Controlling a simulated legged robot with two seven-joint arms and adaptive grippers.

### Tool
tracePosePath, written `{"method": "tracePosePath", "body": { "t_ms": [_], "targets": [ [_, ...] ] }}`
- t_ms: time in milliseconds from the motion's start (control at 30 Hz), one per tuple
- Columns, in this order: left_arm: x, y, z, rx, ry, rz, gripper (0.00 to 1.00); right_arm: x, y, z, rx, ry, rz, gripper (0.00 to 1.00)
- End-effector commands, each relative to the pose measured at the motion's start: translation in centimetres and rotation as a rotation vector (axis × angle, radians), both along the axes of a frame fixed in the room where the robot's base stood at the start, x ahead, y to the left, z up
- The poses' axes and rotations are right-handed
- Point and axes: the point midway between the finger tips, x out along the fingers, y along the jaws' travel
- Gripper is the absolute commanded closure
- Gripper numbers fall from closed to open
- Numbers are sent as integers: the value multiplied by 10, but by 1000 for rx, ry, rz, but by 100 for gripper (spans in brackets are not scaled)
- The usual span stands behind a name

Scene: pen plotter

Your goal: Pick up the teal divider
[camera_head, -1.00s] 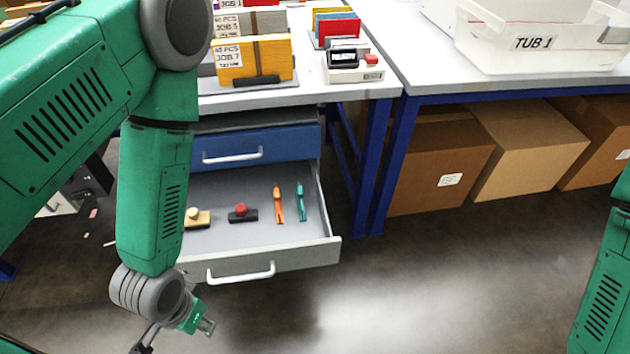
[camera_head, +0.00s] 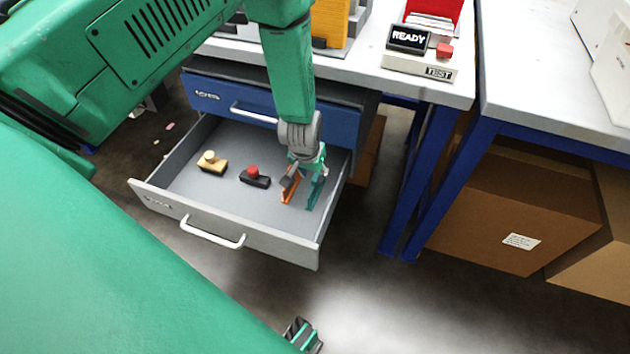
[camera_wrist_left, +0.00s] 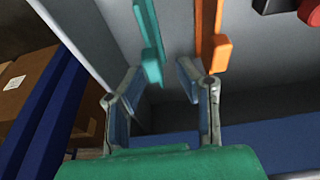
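The teal divider (camera_head: 317,190) lies in the open drawer at its right end, beside the orange divider (camera_head: 288,190). My left gripper (camera_head: 303,178) is over these two and partly hides them. In the left wrist view the gripper (camera_wrist_left: 158,72) is open, with nothing held. The near end of the teal divider (camera_wrist_left: 148,35) shows between the fingertips, closer to the left finger; contact cannot be told. The orange divider (camera_wrist_left: 207,35) is just beyond the right fingertip. A green-and-grey part of mine at the bottom of the head view looks like my right gripper (camera_head: 303,336); its fingers are unclear.
The open drawer (camera_head: 275,243) also holds a tan-knobbed block (camera_head: 212,163) and a red-knobbed black block (camera_head: 254,177). A shut blue drawer (camera_head: 215,98) is above. A blue table leg (camera_head: 430,180) and cardboard boxes (camera_head: 510,210) are to the right.

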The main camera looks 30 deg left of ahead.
Motion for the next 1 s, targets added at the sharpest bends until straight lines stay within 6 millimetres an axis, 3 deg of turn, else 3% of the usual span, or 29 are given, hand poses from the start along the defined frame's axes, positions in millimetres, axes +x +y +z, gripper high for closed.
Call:
{"method": "tracePosePath", "body": {
  "t_ms": [100, 333, 600, 867, 967, 1000],
  "targets": [
    [4, -1, -15, 3, 0, -3, 71, 0, 0, -7, 0, 0, 0, 51],
    [7, 0, -27, 3, 0, -2, 71, 0, -1, -12, -1, -1, -1, 51],
    [16, 1, -67, 2, -1, -2, 71, 0, -1, -32, -1, -1, -1, 51],
    [17, 0, -69, 3, -1, -3, 71, 0, -1, -32, -1, -1, -1, 51],
    [17, -1, -68, 4, -1, -3, 99, 0, -1, -32, -1, -1, -1, 51],
    [17, 0, -69, 4, -1, -3, 100, 0, -1, -32, -1, -1, -1, 51]
  ]
}}
